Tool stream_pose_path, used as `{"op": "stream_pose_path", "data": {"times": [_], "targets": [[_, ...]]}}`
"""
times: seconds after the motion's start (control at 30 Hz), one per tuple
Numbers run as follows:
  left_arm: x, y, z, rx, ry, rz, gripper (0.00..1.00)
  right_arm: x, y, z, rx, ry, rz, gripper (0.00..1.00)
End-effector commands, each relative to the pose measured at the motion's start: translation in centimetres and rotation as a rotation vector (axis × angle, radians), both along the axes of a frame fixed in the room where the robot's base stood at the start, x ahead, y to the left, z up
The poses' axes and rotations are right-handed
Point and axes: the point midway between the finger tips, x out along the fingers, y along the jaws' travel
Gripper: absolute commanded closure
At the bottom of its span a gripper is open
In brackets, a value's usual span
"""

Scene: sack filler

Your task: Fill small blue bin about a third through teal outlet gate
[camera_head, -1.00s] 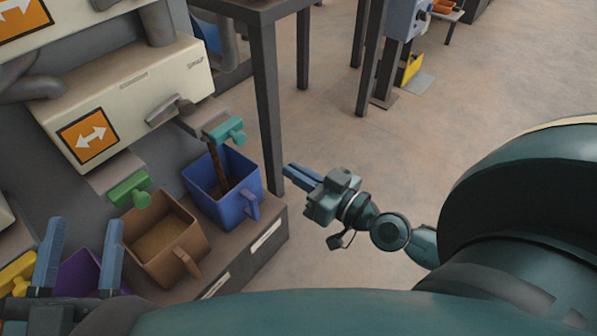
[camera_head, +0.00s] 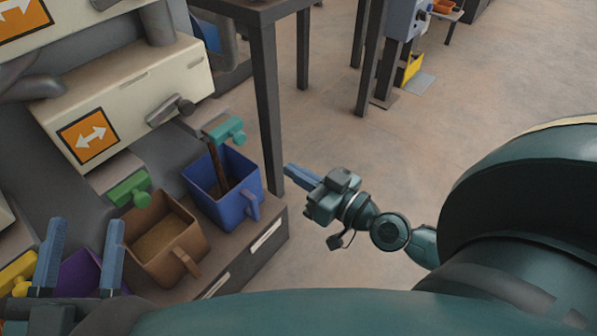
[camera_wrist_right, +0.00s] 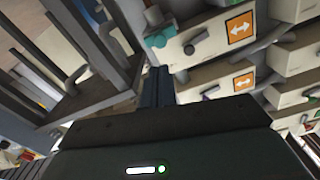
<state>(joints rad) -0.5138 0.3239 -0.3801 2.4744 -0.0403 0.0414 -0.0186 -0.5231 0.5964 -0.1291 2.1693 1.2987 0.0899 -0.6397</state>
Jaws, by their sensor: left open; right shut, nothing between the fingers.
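The small blue bin (camera_head: 239,204) stands upright on the dark ledge below the teal outlet gate (camera_head: 228,131). A brown stream (camera_head: 217,168) falls from under the gate into the bin, and brown material shows at the bottom; its exact level is hard to tell. My right gripper (camera_head: 289,169) is shut and empty, to the right of the bin and apart from it. In the right wrist view its fingers (camera_wrist_right: 157,74) point up toward the teal gate (camera_wrist_right: 158,38). My left gripper (camera_head: 87,222) is open at the lower left, beside the brown bin.
A brown bin (camera_head: 190,232) with grainy contents stands under a green gate (camera_head: 131,189). A purple bin (camera_head: 78,275) is partly hidden by my left fingers, near a yellow gate (camera_head: 18,272). A dark table leg (camera_head: 267,110) rises behind the blue bin.

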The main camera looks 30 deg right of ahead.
Motion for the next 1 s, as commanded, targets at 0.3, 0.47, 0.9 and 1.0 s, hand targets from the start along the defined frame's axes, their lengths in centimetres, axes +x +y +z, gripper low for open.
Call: {"op": "stream_pose_path", "data": {"times": [0.3,0.47,0.9,1.0], "targets": [[0.0,0.0,1.6,-0.001,-0.002,0.001,0.50,1.9,0.6,0.5,0.002,-0.004,-0.003,1.00],[0.0,0.0,2.6,-0.001,-0.002,0.001,0.50,4.2,1.5,0.4,0.002,-0.002,-0.001,1.00],[0.0,0.0,3.5,0.000,-0.001,0.000,0.50,8.7,3.2,-0.1,-0.001,-0.001,0.001,1.00],[0.0,0.0,3.5,0.000,-0.001,0.000,0.50,8.8,3.2,-0.2,0.000,0.001,0.000,1.00]]}}
